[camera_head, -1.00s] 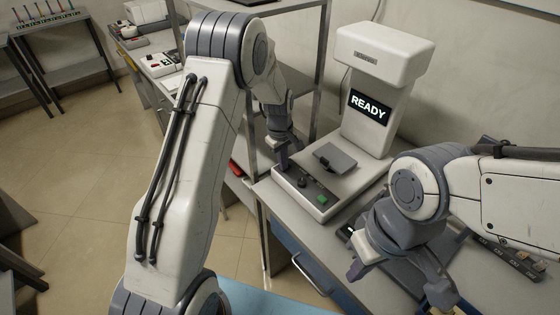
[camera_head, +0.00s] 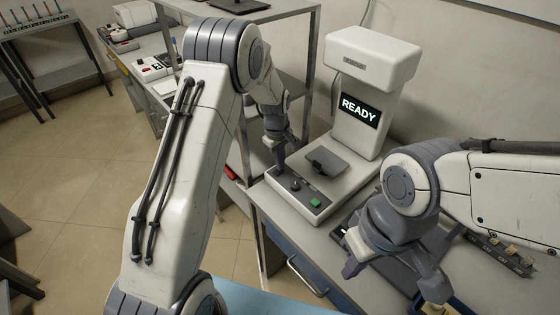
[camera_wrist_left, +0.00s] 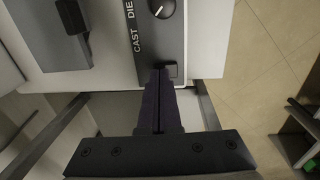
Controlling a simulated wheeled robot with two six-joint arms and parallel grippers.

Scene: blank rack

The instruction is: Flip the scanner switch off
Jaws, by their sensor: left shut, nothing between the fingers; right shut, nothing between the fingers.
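The white scanner (camera_head: 357,118) stands on the bench, its screen reading READY. Its front control panel (camera_head: 303,193) has a dark knob (camera_head: 295,185) and a green button (camera_head: 315,203). In the left wrist view the panel shows the labels CAST and DIE beside the knob (camera_wrist_left: 162,8). A small black switch (camera_wrist_left: 171,70) sits at the panel's near end. My left gripper (camera_head: 280,170) is shut and empty; its fingertips (camera_wrist_left: 160,74) are right by the switch and partly cover it. Contact and switch position cannot be told. My right gripper (camera_head: 352,268) is shut and empty, over the bench.
A grey plate (camera_head: 327,160) rests on the scanner's base. A metal shelf frame (camera_head: 307,80) rises behind my left arm. A blue drawer front (camera_head: 290,262) is below the bench edge. A dark strip with small parts (camera_head: 505,252) lies at right.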

